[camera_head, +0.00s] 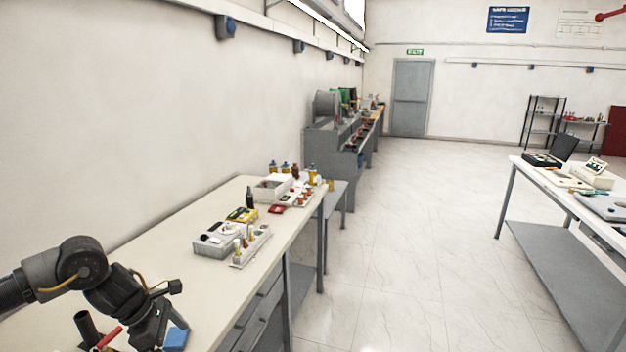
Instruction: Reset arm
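My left arm comes in from the lower left over the near end of the long cream workbench (150,279). My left gripper (150,340) points down at the bottom edge of the head view, and its fingertips are partly cut off. I cannot tell whether it is open or shut. A blue item (176,338) is just right of the gripper. A red-handled item (107,338) and a dark cylinder (86,325) are to its left. My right arm and gripper are out of view.
A grey box (213,243) and a white rack of small parts (251,248) stand mid-bench. A white bin (271,188) and bottles stand at its far end. The wall lies along the left. Open floor separates the bench from a white table (549,188) at right.

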